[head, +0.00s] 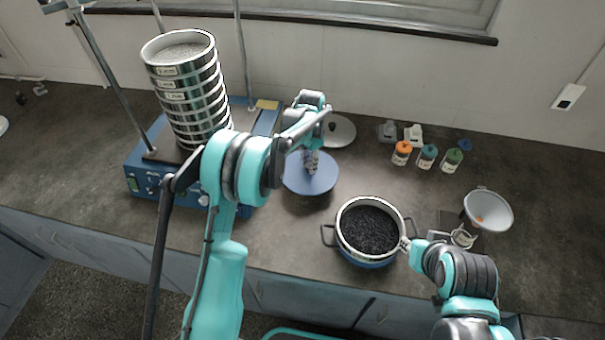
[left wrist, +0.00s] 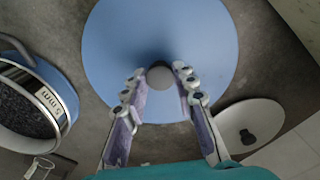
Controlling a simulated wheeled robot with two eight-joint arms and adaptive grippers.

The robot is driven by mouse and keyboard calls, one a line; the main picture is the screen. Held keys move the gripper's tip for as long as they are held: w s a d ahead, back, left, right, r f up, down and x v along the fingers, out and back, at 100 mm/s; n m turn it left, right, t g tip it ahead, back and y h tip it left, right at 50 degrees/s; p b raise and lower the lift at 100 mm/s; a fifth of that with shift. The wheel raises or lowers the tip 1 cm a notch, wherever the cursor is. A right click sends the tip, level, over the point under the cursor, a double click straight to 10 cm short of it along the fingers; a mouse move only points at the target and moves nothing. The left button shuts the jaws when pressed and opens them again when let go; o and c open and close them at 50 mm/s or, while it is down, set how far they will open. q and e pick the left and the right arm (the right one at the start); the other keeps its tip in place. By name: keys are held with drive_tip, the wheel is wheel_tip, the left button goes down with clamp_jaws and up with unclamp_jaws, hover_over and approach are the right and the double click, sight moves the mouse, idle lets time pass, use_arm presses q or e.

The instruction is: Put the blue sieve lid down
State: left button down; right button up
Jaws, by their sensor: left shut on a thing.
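The blue sieve lid (head: 318,184) is a flat round disc, right of the sieve shaker and behind the pan of black grains. My left gripper (head: 312,172) is above it, pointing down, shut on its knob. In the left wrist view the lid (left wrist: 205,45) fills the upper middle, with its grey knob (left wrist: 160,77) between my fingertips. The lid looks about level; whether it touches the bench is hard to tell. My right gripper (head: 408,244) is at the right handle of the pan; its fingers are too small to read.
The shaker base (head: 145,180) with a tall sieve stack (head: 188,95) stands left. The pan (head: 345,240) of black grains is in front. A grey lid (head: 340,131) lies behind the blue one. Several bottles (head: 427,156) and a white funnel (head: 490,209) are right.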

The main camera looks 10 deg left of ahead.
sight(304, 169)
use_arm(q)
drive_tip(key=shift+w+a+f, duration=0.2)
drive_tip(key=shift+a+f, duration=0.35)
drive_tip(key=shift+a, duration=0.3)
drive_tip(key=shift+f, duration=0.2)
drive_tip(key=shift+f+b, duration=0.75)
drive_tip(key=shift+f, duration=1.1)
drive_tip(key=shift+f, duration=0.2)
drive_tip(key=c, duration=1.2)
unclamp_jaws()
drive_tip(key=shift+r, duration=0.1)
drive_tip(key=shift+r, duration=0.1)
